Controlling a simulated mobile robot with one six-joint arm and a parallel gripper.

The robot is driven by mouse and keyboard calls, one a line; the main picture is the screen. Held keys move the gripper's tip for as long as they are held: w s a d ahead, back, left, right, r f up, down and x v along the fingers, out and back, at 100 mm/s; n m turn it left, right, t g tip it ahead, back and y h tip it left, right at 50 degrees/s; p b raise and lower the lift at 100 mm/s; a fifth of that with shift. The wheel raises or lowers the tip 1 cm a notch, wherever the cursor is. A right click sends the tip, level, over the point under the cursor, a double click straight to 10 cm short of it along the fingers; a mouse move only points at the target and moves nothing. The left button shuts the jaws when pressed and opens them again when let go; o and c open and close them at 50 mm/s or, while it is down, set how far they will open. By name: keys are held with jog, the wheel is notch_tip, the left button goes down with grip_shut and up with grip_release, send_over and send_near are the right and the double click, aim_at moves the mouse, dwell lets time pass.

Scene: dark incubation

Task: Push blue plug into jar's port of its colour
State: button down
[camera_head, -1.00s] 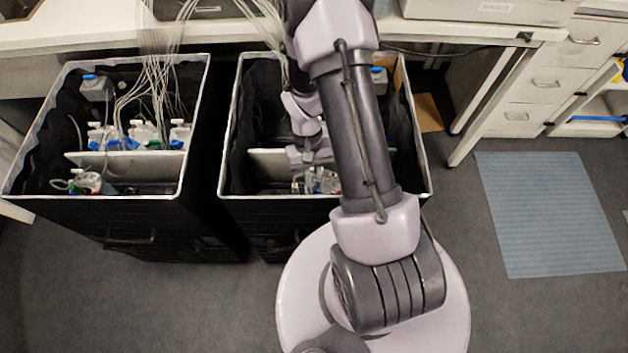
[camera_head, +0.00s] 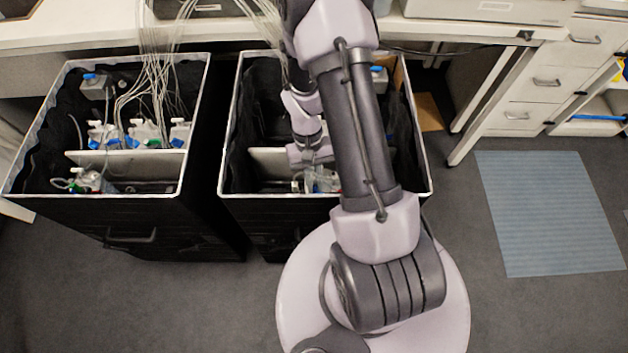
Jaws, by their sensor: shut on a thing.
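My gripper (camera_head: 309,170) reaches down into the front compartment of the right black bin (camera_head: 226,150). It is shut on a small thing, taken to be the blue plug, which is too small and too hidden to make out. A clear jar (camera_head: 322,181) stands in that compartment, right at the gripper and partly behind my arm. Small coloured bits show at the jar, but its ports cannot be told apart. Whether the plug touches a port cannot be seen.
A pale divider (camera_head: 270,163) crosses the right bin just behind the gripper. The left bin (camera_head: 48,107) holds several jars with blue parts and a jar (camera_head: 88,180) in front. Thin tubes (camera_head: 160,75) hang from the bench into the bins.

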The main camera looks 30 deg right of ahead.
jog(key=shift+f+b, duration=0.55)
jog(key=shift+f, duration=0.2)
jog(key=c, duration=1.4)
grip_release()
jog(key=shift+o, duration=0.2)
jog(key=p+v, duration=0.7)
jog(key=v, duration=1)
jog(key=shift+r, duration=0.4)
